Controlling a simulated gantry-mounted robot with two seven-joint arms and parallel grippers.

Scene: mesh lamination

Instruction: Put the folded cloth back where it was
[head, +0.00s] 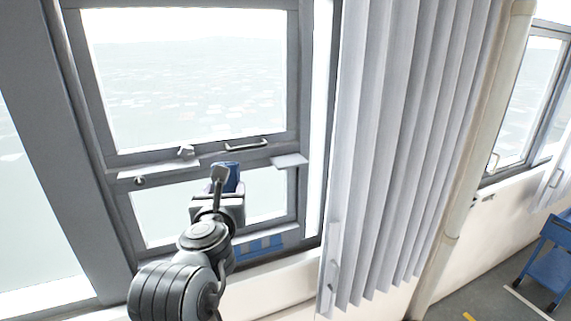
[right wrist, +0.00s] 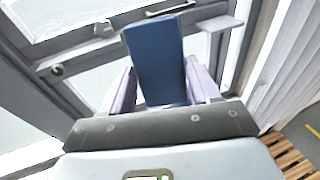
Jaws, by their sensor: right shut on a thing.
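The folded cloth (head: 232,178) is a small dark-blue block in front of the window's middle rail in the head view. In the right wrist view the folded cloth (right wrist: 155,55) stands up between the two pale fingers. My right gripper (head: 221,183) is shut on its lower part, which the fingers and palm partly hide. The right gripper also shows in the right wrist view (right wrist: 160,82). The cloth is held in front of the window frame; I cannot tell whether it touches it. My left gripper is not in view.
A small white ledge (head: 290,160) juts from the rail to the right of the cloth. A metal handle (head: 246,145) is just above. A blue slatted item (head: 258,246) shows low by the sill. A grey curtain (head: 400,130) hangs right; a blue cart (head: 550,255) stands far right.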

